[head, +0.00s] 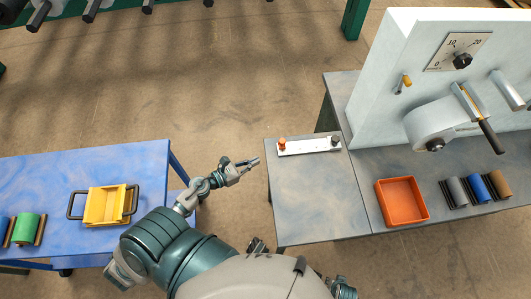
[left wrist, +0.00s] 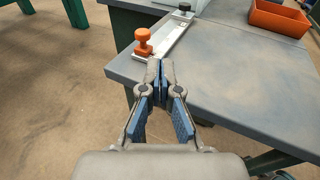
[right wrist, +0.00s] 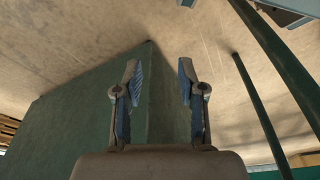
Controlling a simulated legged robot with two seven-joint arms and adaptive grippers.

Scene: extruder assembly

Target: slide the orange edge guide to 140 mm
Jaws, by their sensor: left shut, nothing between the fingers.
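The orange edge guide (head: 282,144) is a knob-topped piece at the left end of a pale, flat rail (head: 310,147) on the grey table. A dark knob (head: 335,141) stands at the rail's right end. In the left wrist view the orange guide (left wrist: 143,42) is upright just beyond my fingers. My left gripper (head: 256,161) is shut and empty, a little left of the guide and apart from it; its fingertips also show in the left wrist view (left wrist: 160,66). My right gripper (right wrist: 155,68) is open and empty, facing a green surface. Scale marks on the rail are too small to read.
An orange tray (head: 402,218) and several coloured rolls (head: 482,189) are on the right of the grey table (head: 310,205). A pale machine (head: 400,60) with a dial and cranks stands behind. A blue table (head: 60,170) with a yellow bin (head: 104,206) is at left. Bare floor lies between.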

